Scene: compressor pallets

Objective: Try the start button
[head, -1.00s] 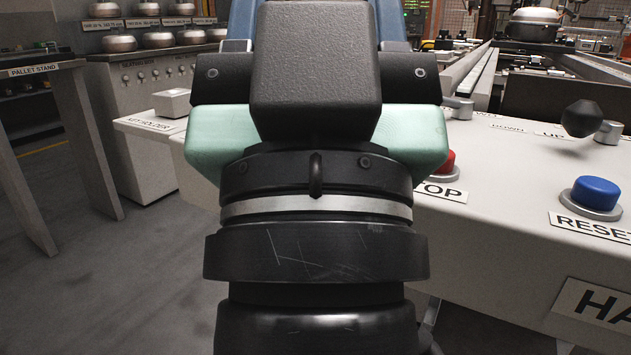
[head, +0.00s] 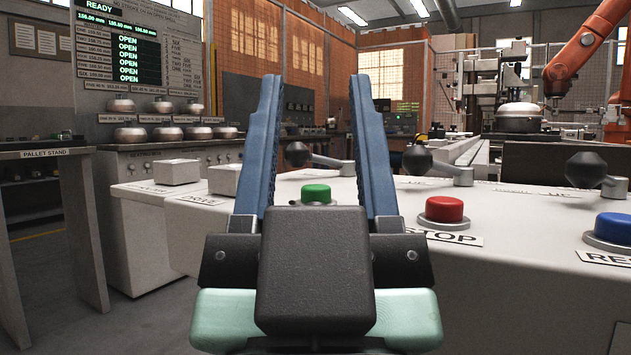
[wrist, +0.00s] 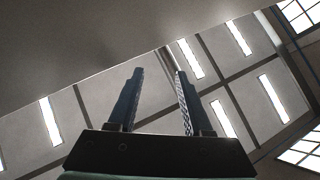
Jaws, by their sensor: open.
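The green button (head: 316,193), seemingly the start button, sits on the white console (head: 520,235). It shows between my fingers in the head view, and its label is hidden behind my gripper. My gripper (head: 315,95) is open and empty, with its two blue fingers pointing up. It stands in front of the button, nearer the camera, and I see no contact. In the wrist view the open fingers (wrist: 158,75) point toward the ceiling, with a plain grey surface filling the upper left.
A red STOP button (head: 444,210) and a blue RESET button (head: 613,229) lie to the right. Levers with black knobs (head: 416,161) stand behind them. Small white boxes (head: 176,171) sit at the left. A pallet stand (head: 55,154) is farther left. An orange robot arm (head: 585,50) stands behind.

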